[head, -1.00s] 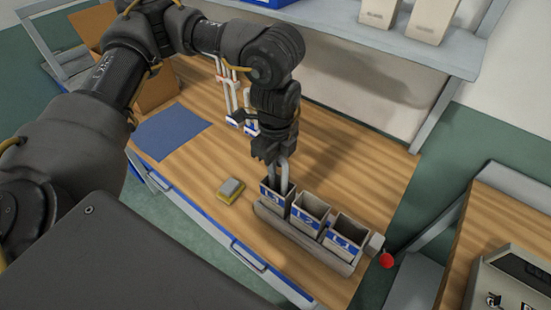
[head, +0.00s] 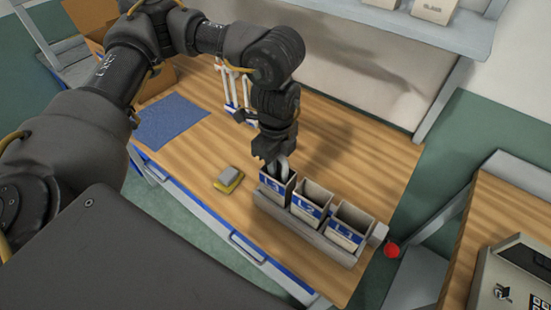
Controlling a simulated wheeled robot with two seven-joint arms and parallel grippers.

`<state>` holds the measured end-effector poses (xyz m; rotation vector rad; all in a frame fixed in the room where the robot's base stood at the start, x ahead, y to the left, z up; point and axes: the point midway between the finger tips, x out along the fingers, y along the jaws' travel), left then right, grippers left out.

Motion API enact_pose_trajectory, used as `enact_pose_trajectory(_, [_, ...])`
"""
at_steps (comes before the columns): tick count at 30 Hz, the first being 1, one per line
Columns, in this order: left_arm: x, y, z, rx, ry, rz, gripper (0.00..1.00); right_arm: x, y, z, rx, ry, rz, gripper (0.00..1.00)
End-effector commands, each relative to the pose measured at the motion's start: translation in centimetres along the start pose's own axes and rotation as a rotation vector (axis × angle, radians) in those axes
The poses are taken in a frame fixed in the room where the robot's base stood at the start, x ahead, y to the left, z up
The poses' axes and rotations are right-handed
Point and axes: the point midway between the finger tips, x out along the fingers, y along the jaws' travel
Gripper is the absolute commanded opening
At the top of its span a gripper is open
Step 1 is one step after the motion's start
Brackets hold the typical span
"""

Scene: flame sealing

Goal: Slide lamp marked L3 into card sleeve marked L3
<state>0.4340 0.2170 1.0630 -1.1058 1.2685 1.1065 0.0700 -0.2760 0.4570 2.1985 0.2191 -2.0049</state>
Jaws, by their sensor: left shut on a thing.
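My left gripper (head: 273,157) is shut on a pale U-shaped lamp (head: 283,167), just above the leftmost card sleeve. The lamp is upright, with its lower part hidden inside the sleeve marked L3 (head: 271,185). Only a short piece of lamp shows between the fingers and the sleeve's mouth. No mark can be read on the lamp. The sleeves marked L2 (head: 306,211) and L1 (head: 342,238) stand beside it and look empty. My right gripper is not in view.
A yellow-grey block (head: 228,179) and a blue mat (head: 172,124) lie to the left. More white lamps (head: 228,88) stand behind my arm.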

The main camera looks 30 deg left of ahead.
Motion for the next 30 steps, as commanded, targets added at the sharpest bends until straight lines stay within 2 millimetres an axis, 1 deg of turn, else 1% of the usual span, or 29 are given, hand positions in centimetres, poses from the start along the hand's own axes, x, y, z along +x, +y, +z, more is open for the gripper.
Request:
enact_pose_trajectory(5, [-0.03,-0.01,-0.01,0.0,0.0,0.0,0.0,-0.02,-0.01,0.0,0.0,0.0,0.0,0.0])
enact_pose_trajectory(6, [-0.03,-0.01,-0.01,0.0,0.0,0.0,0.21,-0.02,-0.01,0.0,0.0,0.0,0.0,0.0])
enact_pose_trajectory(11, [-0.03,-0.01,-0.01,0.0,0.0,0.0,0.41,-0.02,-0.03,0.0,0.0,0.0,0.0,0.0])
enact_pose_trajectory(16, [-0.03,-0.01,0.0,0.0,0.0,0.0,0.41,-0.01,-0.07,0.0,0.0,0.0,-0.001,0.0])
enact_pose_trajectory(17, [-0.01,0.01,0.0,0.0,0.0,0.0,0.4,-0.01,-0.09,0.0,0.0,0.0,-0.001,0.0])
enact_pose_trajectory(20, [-0.01,0.01,0.01,0.0,0.0,0.0,0.27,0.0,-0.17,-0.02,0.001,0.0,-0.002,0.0])
enact_pose_trajectory(21, [-0.01,0.01,0.0,0.0,0.0,0.0,0.25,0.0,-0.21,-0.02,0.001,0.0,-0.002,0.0])
enact_pose_trajectory(30, [-0.02,0.0,0.0,0.0,0.0,0.0,0.25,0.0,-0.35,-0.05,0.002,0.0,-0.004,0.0])
